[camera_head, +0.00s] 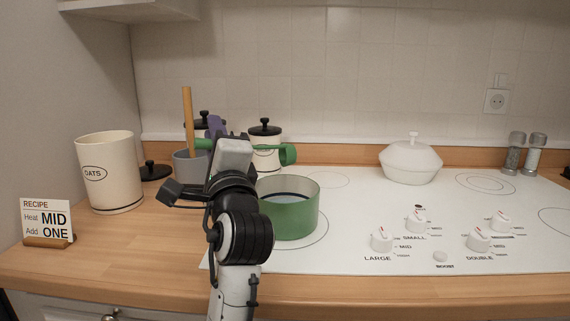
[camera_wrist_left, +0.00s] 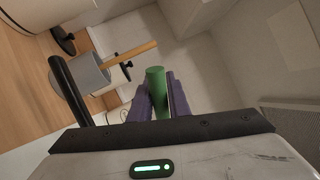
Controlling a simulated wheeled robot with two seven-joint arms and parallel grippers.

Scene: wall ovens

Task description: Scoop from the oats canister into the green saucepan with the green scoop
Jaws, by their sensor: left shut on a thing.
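The cream oats canister (camera_head: 118,178) stands open-topped at the left of the counter; its inside is not visible. The green saucepan (camera_head: 292,220) sits on the front left zone of the white hob, with what looks like liquid inside. My left gripper (camera_head: 215,132) is shut on the green scoop (camera_head: 288,154), raised behind the saucepan's left side. The scoop's cup points right, beyond the gripper, above the pan's far rim. In the left wrist view the green handle (camera_wrist_left: 155,82) stands between my purple fingers. Whether the scoop holds oats cannot be seen.
A black-knobbed lid (camera_head: 154,172) lies beside the canister. A grey pot (camera_head: 188,168) with a wooden handle and lidded canisters (camera_head: 265,138) stand behind my arm. A recipe card (camera_head: 46,220) stands at front left. A white lidded dish (camera_head: 410,163) sits on the hob's back.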

